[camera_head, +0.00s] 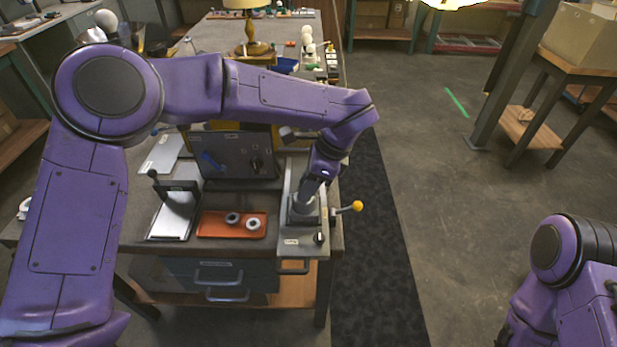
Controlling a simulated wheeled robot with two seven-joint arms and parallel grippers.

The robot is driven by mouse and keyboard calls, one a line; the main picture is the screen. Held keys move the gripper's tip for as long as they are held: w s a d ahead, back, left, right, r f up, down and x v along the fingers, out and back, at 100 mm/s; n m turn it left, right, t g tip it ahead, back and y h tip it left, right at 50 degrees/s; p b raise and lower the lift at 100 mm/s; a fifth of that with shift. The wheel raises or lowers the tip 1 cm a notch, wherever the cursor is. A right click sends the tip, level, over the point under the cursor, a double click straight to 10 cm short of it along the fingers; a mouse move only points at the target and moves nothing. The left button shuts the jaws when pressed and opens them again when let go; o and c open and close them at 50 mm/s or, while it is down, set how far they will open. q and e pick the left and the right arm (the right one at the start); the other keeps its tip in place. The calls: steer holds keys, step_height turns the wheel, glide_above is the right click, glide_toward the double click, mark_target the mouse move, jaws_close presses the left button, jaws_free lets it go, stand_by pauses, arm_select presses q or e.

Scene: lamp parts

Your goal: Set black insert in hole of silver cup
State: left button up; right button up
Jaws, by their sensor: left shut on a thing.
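My left gripper (311,188) points down over the press-like fixture at the right end of the bench. It is shut on a small part, seemingly the black insert, which the fingers mostly hide. Right below the fingers, a grey cylinder that looks like the silver cup (303,204) stands upright in the fixture. Whether the held part touches the cup or is inside its hole cannot be told at this size. My right gripper is out of view; only part of my right arm shows at the lower right.
An orange tray (212,230) holds a dark ring (232,218) and a pale ring (253,224). A lever with a yellow knob (357,206) sticks out right of the fixture. A dark upright panel (238,160) stands behind the tray. A black-framed stand (174,212) is left of it.

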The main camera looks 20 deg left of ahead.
steer(key=shift+s+f, duration=0.15)
steer(key=shift+f, duration=0.1)
stand_by(0.3)
steer(key=shift+f+b, duration=0.1)
steer(key=shift+b, duration=0.25)
steer(key=shift+f, duration=0.2)
step_height(320, 180, down, 6)
steer(key=b, duration=0.6)
stand_by(6.0)
